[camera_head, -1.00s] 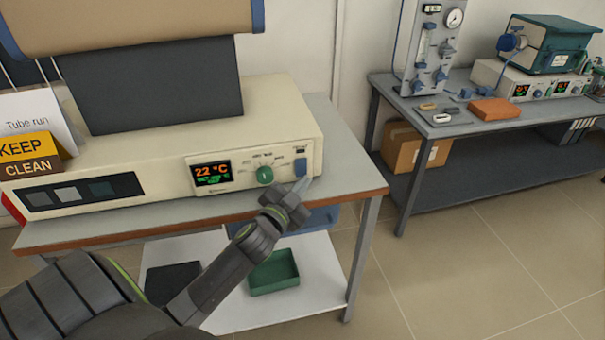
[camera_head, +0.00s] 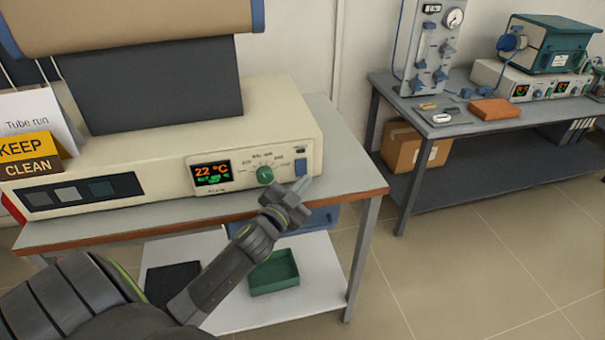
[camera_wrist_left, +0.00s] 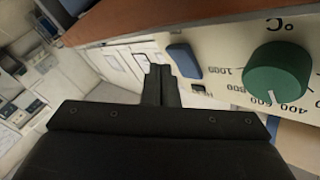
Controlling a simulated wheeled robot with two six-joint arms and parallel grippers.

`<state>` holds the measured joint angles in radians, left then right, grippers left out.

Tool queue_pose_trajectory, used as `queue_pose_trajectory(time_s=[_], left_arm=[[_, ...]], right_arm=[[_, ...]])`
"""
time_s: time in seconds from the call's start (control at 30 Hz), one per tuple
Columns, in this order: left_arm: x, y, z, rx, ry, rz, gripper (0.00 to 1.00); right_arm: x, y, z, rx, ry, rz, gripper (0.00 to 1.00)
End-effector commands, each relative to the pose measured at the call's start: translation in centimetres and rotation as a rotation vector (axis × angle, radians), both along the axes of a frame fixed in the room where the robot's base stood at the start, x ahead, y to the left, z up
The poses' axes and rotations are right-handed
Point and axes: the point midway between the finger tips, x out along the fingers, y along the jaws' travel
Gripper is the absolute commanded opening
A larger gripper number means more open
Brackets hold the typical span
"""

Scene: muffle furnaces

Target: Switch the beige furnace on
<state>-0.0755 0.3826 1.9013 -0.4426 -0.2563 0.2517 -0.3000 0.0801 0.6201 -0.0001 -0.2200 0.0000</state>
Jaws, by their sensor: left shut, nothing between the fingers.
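The beige furnace (camera_head: 150,165) stands on a grey-topped bench at the left. Its front panel has a lit display (camera_head: 212,173) reading 22 °C, a green dial (camera_head: 265,175) and a blue rocker switch (camera_head: 301,167) at the right end. In the left wrist view the blue switch (camera_wrist_left: 184,60) and the green dial (camera_wrist_left: 279,83) show on the panel. My left gripper (camera_head: 303,187) is shut and empty, its tips just below and in front of the switch. I cannot tell whether they touch it. The wrist view shows the closed fingers (camera_wrist_left: 160,82) beside the switch. My right gripper is not in view.
The bench's wooden front edge (camera_head: 345,196) runs under my left wrist. A green tray (camera_head: 273,272) sits on the lower shelf. A sign reading KEEP CLEAN (camera_head: 28,155) stands at the left. A second bench (camera_head: 440,125) with another furnace (camera_head: 548,48) is at the right, with clear floor between.

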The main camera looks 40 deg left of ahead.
Motion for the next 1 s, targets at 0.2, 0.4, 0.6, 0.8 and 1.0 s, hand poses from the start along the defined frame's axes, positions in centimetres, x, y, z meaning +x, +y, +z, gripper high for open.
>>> queue_pose_trajectory(time_s=[0.2,0.4,0.6,0.8,1.0], left_arm=[[0.48,0.54,-0.13,0.001,0.0,0.0,0.0],[0.51,0.59,-0.07,0.0,0.0,0.0,0.0],[0.52,0.61,-0.09,0.0,0.0,0.0,0.0],[0.66,0.75,-0.11,0.001,0.0,0.0,0.0],[0.82,0.93,-0.14,0.001,0.0,0.0,0.0]], right_arm=[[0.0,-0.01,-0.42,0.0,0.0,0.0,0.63],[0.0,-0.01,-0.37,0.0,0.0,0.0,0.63],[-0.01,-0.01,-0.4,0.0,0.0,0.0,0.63],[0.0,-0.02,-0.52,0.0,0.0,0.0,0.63],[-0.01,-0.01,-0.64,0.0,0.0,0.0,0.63]])
